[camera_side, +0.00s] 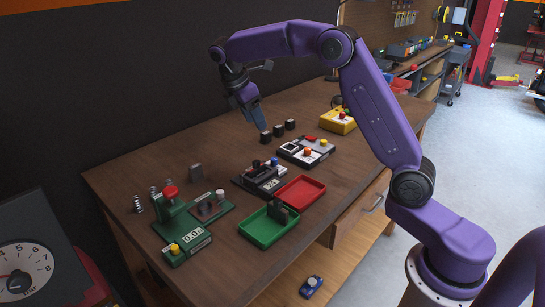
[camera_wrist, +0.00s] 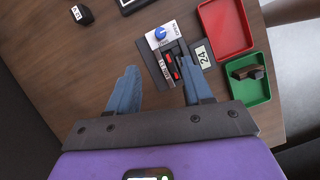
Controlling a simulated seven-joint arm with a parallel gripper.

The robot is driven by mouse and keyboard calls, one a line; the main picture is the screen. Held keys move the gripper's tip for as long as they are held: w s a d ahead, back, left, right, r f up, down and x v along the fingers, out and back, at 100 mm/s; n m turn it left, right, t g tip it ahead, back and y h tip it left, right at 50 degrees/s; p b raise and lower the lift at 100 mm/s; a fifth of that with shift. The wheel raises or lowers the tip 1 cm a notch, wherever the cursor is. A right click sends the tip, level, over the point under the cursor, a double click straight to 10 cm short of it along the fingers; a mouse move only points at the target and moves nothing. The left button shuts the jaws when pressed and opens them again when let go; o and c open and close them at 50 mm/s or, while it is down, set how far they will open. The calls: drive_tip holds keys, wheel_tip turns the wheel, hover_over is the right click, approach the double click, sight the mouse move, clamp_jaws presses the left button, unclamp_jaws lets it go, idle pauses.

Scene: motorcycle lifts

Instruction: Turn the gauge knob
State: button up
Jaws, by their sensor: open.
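A dark device (camera_side: 262,178) with a "24" display sits mid-bench; it also shows in the wrist view (camera_wrist: 170,62). In the wrist view, a round blue knob (camera_wrist: 160,33) with a white pointer mark sits on the device's white panel, beside dark sliders and red parts. Which knob is the gauge knob is not labelled legibly. My gripper (camera_side: 257,115) is open and empty above the bench, behind the device in the side view. In the wrist view my fingers (camera_wrist: 158,72) are spread, one left of the device and one overlapping its near part. The knob is beyond the fingertips, apart from them.
A red tray (camera_side: 322,184) and a green tray (camera_side: 248,232) holding a dark part lie beside the device. A green press (camera_side: 172,220) stands left. Several small dark blocks (camera_side: 278,131) stand near my gripper. Another button box (camera_side: 298,157) and a yellow box (camera_side: 338,125) lie farther right.

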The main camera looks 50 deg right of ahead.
sight(274, 159)
drive_tip(key=x, duration=1.5)
drive_tip(key=shift+s+f, duration=0.1)
drive_tip(key=shift+f, duration=0.2)
clamp_jaws()
